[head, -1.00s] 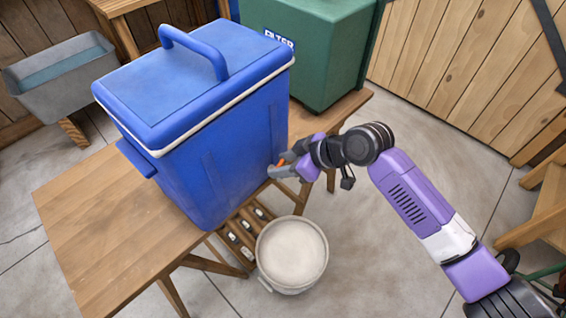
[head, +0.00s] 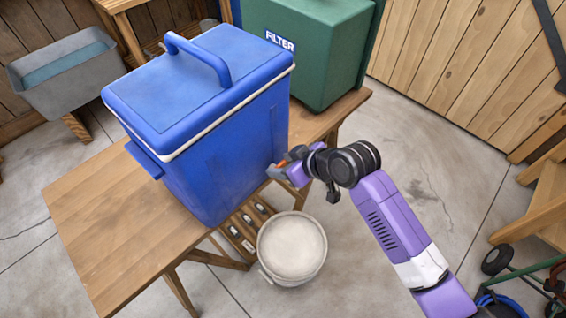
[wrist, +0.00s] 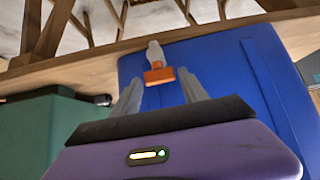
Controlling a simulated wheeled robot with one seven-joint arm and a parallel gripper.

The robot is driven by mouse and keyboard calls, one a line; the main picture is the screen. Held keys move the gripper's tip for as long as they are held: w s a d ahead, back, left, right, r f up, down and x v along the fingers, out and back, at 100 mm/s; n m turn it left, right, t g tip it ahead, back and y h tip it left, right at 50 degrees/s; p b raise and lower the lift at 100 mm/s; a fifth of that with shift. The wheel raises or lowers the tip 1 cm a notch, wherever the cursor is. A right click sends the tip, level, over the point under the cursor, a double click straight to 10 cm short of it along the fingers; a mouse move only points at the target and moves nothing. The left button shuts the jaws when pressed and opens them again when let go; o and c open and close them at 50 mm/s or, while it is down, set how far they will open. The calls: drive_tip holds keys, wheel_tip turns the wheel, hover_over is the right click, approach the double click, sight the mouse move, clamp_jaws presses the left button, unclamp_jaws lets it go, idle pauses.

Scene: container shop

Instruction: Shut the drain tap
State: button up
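The drain tap shows in the wrist view with an orange handle (wrist: 158,76) and a pale grey body (wrist: 154,52), low on the side of the blue cooler (wrist: 230,72). In the head view the cooler (head: 215,150) stands on the wooden table, and only a bit of orange shows by my gripper (head: 279,169). In the wrist view my gripper (wrist: 160,92) is open, its two grey fingers apart, with the handle in line with the gap just past the fingertips. I cannot tell whether they touch it.
A pale bucket (head: 292,249) stands on the floor below the tap side. A green filter box (head: 310,50) stands behind the cooler on the wooden table (head: 95,220). A grey trough (head: 62,77) is at the back left.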

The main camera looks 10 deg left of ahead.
drive_tip(key=shift+o, duration=0.7)
drive_tip(key=v, duration=0.7)
drive_tip(key=shift+s+d+r+b, duration=0.2)
drive_tip(key=shift+r+b, duration=0.1)
drive_tip(key=shift+b, duration=0.1)
drive_tip(key=shift+w, duration=0.1)
